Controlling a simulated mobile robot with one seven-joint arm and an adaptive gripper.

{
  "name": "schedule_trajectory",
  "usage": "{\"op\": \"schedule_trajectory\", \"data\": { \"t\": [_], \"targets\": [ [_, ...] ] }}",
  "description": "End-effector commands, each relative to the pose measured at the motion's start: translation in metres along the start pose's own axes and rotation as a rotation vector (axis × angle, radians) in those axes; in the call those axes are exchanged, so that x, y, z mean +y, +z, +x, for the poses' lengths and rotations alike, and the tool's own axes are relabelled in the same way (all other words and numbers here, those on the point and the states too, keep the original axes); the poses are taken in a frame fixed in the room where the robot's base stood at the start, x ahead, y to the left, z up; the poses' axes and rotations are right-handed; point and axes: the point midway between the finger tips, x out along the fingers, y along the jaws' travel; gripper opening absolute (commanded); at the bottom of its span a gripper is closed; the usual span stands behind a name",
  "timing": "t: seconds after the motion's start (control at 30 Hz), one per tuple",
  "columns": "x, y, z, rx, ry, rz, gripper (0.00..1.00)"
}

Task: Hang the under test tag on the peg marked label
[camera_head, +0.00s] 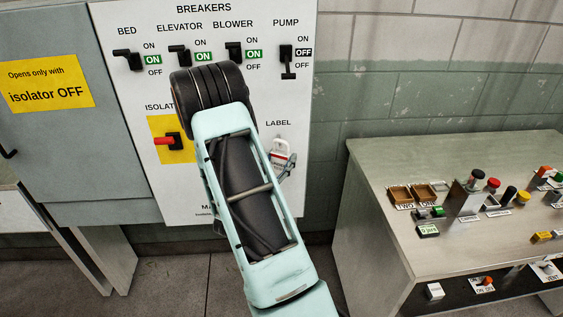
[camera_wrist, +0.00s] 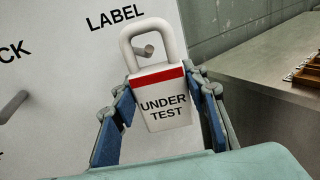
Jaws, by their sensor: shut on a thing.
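The under test tag (camera_wrist: 165,105) is white with a red band and a thick pale loop on top. My gripper (camera_wrist: 163,92) is shut on the tag's body, one blue-padded finger at each side. The tag hangs nearly upright, slightly tilted, before the white panel. The peg under the word LABEL (camera_wrist: 144,50) shows inside the loop's opening; I cannot tell whether the loop is around it or only in front. In the head view the tag (camera_head: 281,153) is just below the LABEL lettering, and my arm hides part of the panel to its left.
Another peg (camera_wrist: 13,106) stands out at the left in the wrist view. In the head view, a red isolator handle (camera_head: 166,141) on a yellow plate and a row of black breaker switches (camera_head: 234,51) are on the panel. A control desk (camera_head: 390,235) stands at the right.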

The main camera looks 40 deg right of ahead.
Motion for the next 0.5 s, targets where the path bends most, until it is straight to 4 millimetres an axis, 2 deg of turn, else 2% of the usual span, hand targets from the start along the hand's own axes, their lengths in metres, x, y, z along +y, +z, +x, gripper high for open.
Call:
{"op": "schedule_trajectory", "data": {
  "t": [0.37,0.5],
  "targets": [
    [0.010,-0.001,0.020,0.000,-0.003,0.000,0.10],
    [0.014,-0.007,0.026,-0.002,-0.001,-0.001,0.10]
  ]
}}
